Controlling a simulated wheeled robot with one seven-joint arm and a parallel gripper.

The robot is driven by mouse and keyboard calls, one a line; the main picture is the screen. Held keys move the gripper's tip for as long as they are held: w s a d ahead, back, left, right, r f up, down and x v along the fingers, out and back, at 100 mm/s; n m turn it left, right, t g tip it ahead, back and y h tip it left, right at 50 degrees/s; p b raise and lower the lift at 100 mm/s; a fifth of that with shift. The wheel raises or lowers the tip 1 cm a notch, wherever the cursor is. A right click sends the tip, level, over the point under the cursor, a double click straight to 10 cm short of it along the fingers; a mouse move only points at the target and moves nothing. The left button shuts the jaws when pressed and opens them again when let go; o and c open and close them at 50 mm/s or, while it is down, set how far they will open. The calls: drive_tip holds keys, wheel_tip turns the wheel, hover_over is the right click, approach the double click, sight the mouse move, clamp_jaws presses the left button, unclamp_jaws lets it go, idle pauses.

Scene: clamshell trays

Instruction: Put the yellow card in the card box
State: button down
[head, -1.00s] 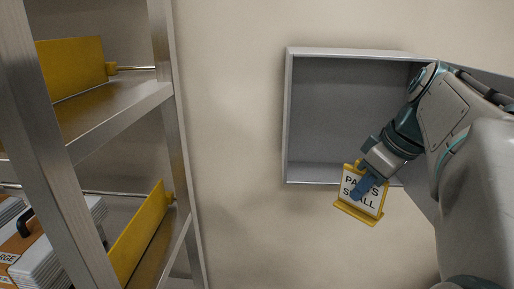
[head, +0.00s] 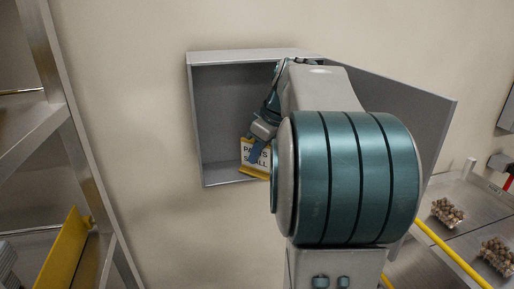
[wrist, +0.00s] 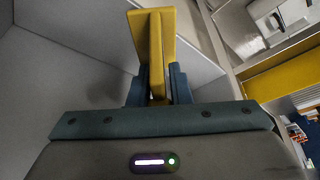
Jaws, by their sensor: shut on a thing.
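The yellow card (head: 247,158), with a white face reading "PARTS SMALL", is held by my gripper (head: 256,147) at the opening of the grey wall box. In the wrist view the card (wrist: 150,40) stands edge-on between the blue fingers of my gripper (wrist: 158,85). The card box (head: 204,120) is a grey open box on the wall, its door (head: 425,110) swung open to the right. The card overlaps the box's lower part in the head view; how deep it is inside I cannot tell. My arm hides the box's right side.
A metal shelf rack (head: 62,110) with a yellow panel (head: 66,250) stands at the left. At the right is a metal table (head: 465,225) with clear trays of small brown items (head: 447,212). Bare wall lies between rack and box.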

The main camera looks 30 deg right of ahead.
drive_tip(key=shift+f, duration=0.1)
drive_tip(key=c, duration=1.3)
unclamp_jaws()
drive_tip(key=shift+c, duration=0.2)
drive_tip(key=shift+v, duration=3.85)
